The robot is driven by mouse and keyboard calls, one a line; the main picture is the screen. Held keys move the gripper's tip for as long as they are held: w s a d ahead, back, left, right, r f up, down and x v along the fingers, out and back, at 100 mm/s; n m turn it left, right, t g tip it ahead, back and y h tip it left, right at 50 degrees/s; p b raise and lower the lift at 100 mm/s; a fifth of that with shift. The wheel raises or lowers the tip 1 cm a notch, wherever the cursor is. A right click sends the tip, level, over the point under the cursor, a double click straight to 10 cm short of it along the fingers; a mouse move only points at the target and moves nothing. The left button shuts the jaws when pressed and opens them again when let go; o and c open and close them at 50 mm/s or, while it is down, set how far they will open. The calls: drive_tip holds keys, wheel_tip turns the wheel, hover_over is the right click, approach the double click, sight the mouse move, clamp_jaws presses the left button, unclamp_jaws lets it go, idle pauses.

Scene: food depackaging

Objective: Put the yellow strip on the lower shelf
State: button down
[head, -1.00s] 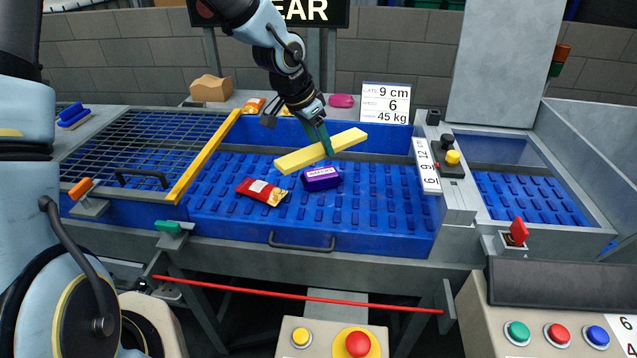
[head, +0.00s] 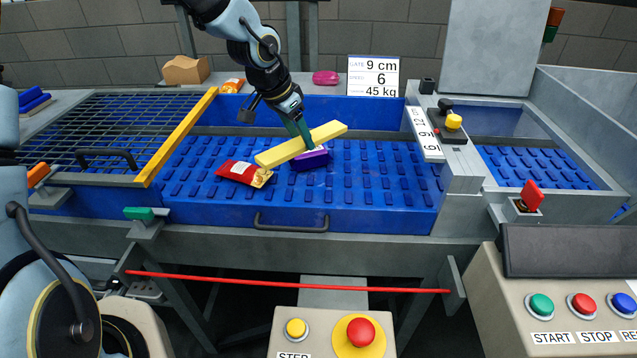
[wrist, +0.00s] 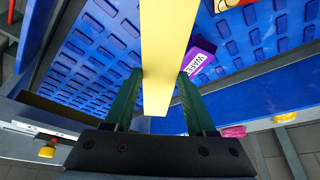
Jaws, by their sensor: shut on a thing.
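The yellow strip (head: 327,132) is a long flat bar, held slantwise above the blue studded bed (head: 370,190). In the wrist view the strip (wrist: 168,45) runs away from between the green fingers of my gripper (wrist: 158,78). In the head view the strip partly covers a purple wafer box (head: 311,161); I cannot tell how far above the box it is. I cannot clearly make out which surface is the lower shelf.
A red packet (head: 238,172) lies on the bed left of the box. A yellow bar (head: 178,138) borders the grid at left. A raised blue wall with a handle (head: 291,226) fronts the bed. A red rod (head: 290,284) crosses below. Button panels stand at front.

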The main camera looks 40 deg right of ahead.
sight(306, 186)
wheel_tip(306, 186, down, 2)
drive_tip(key=shift+f+b, duration=0.2)
drive_tip(key=shift+b, duration=0.4)
wheel_tip(306, 186, down, 10)
drive_tip(key=shift+r, duration=0.1)
drive_tip(key=shift+f, duration=0.3)
drive_tip(key=shift+c, duration=1.1)
unclamp_jaws()
drive_tip(key=shift+r, duration=0.1)
